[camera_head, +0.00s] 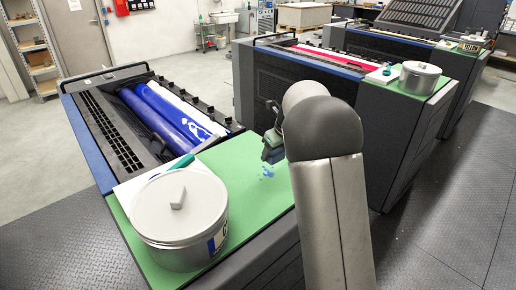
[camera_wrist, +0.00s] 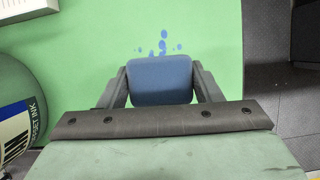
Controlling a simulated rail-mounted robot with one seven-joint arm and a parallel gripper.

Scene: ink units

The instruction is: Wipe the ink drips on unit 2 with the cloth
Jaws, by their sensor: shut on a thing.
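Blue ink drips (camera_head: 267,173) lie on the green top (camera_head: 238,155) of the nearest ink unit, the one with blue rollers. No unit number is readable. In the wrist view, the drips (camera_wrist: 164,44) are several small blue spots just beyond the cloth. My gripper (camera_head: 270,152) is shut on the folded blue cloth (camera_wrist: 160,82), which sits between its two fingers. The gripper is close to the drips, behind them in the head view. My arm hides part of the green top. I cannot tell whether the cloth touches the surface.
A grey lidded ink can (camera_head: 180,222) stands on the green top at the front left; part of it shows in the wrist view (camera_wrist: 14,110). A white sheet with a teal-handled tool (camera_head: 180,163) lies behind it. Another unit with red rollers (camera_head: 330,58) stands beyond.

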